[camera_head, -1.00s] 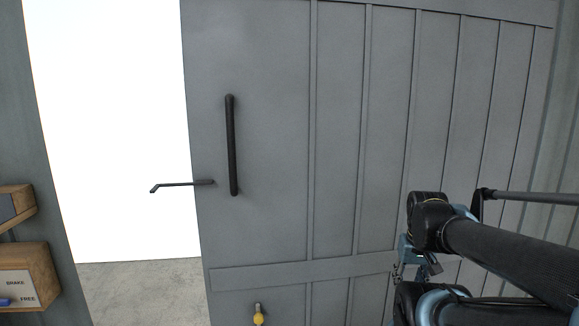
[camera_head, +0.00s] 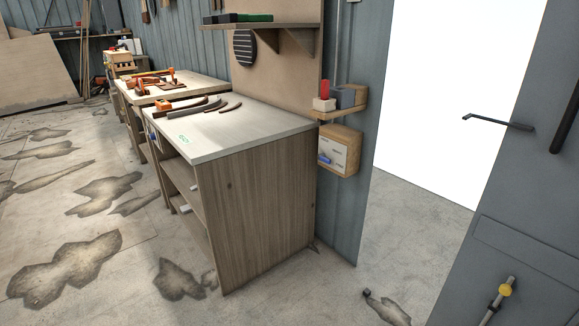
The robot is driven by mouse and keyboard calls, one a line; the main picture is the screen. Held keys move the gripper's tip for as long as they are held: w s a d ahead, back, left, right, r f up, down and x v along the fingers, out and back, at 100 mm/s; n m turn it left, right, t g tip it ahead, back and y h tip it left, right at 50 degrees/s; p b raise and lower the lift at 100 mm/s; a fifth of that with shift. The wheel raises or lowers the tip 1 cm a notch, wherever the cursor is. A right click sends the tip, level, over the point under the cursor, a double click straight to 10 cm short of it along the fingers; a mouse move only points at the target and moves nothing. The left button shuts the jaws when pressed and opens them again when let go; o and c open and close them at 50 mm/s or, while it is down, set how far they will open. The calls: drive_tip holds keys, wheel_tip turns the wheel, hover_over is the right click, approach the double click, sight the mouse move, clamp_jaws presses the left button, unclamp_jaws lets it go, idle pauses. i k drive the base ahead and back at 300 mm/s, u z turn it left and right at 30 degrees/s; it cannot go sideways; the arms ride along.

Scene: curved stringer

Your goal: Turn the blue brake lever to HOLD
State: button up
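The blue brake lever (camera_head: 324,160) shows small on the white front plate of a wooden brake box (camera_head: 339,150). The box is fixed to the blue-grey wall, just right of the workbench and left of the bright doorway. The lever lies low on the plate, near the left side. The plate's lettering is too small to read now, so I cannot tell which mark the lever points to. My gripper is outside this view.
A workbench (camera_head: 262,190) with curved wooden pieces stands left of the box. A small shelf (camera_head: 350,112) with a red object sits above the box. The grey door (camera_head: 520,220) with a black handle is at right. Stained concrete floor (camera_head: 110,250) is open at left.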

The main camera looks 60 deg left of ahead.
sight(321, 157)
drive_tip(key=u, duration=2.25)
drive_tip(key=k, duration=1.35)
drive_tip(key=u, duration=0.4)
drive_tip(key=i, duration=2.05)
drive_tip(key=z, duration=0.65)
